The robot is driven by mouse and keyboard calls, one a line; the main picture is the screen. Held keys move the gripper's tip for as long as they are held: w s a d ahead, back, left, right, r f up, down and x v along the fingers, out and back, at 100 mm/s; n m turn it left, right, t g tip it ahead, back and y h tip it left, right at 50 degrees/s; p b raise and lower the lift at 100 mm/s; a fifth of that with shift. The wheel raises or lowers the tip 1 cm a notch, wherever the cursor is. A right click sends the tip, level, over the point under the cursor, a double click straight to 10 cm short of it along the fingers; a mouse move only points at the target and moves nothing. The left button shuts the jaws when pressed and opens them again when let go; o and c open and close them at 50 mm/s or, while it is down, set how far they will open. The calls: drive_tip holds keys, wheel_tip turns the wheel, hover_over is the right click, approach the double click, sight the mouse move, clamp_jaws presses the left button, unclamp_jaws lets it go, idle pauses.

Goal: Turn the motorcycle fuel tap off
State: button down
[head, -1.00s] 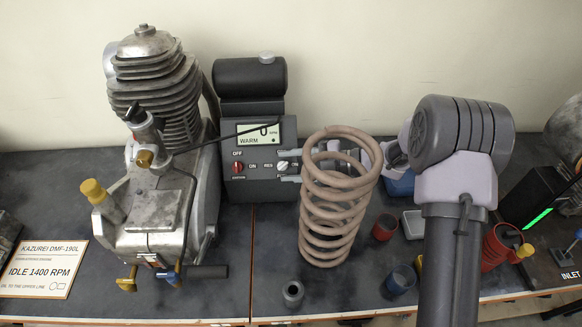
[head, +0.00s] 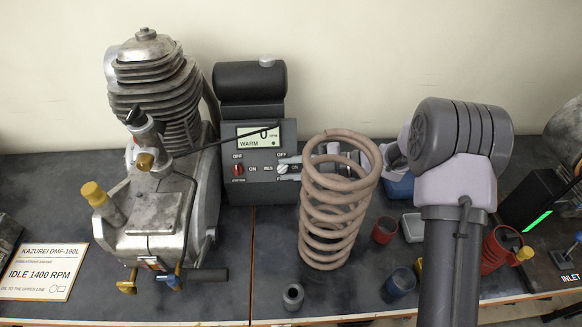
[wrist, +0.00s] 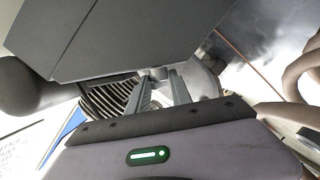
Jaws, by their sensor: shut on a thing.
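The fuel tap (head: 283,169) is a small pale knob on the right of the dark control box's (head: 262,192) front face. In the wrist view both fingers of my gripper (wrist: 162,76) meet a small grey piece under the dark box (wrist: 110,35). The tap's exact angle is partly hidden by the fingers.
A tan coil spring (head: 338,200) stands close in front of my wrist. The engine (head: 152,190) is left of the box. A red ignition switch (head: 238,170) sits left of the tap. Cups (head: 384,229) and a small socket (head: 292,296) stand on the bench.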

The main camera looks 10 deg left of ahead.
drive_tip(key=shift+r+g+h+p, duration=0.1)
drive_tip(key=shift+g+h+p, duration=0.25)
drive_tip(key=shift+p, duration=0.25)
drive_tip(key=p, duration=0.1)
drive_tip(key=n+g+h+p, duration=0.1)
drive_tip(key=shift+w+r+n+p, duration=0.1)
drive_tip(key=shift+r+n+p, duration=0.2)
drive_tip(key=shift+p, duration=0.1)
drive_tip(key=h+p, duration=0.1)
drive_tip(key=n+g+h+p, duration=0.1)
drive_tip(key=p, duration=0.1)
drive_tip(key=shift+w+a+r+p, duration=0.1)
drive_tip(key=shift+a+r+p, duration=0.1)
drive_tip(key=shift+p, duration=0.1)
drive_tip(key=n+h+p, duration=0.1)
drive_tip(key=p, duration=0.1)
drive_tip(key=n+g+h+p, duration=0.1)
drive_tip(key=shift+w+a+h+p, duration=0.15)
drive_tip(key=shift+h+p, duration=0.1)
drive_tip(key=shift+p, duration=0.15)
drive_tip(key=shift+a+n+g+h+p, duration=0.1)
drive_tip(key=shift+n+g+h+p, duration=0.25)
drive_tip(key=shift+n+h+p, duration=0.65)
drive_tip(key=shift+a+h+p, duration=0.1)
drive_tip(key=shift+h+p, duration=0.6)
drive_tip(key=shift+h, duration=0.1)
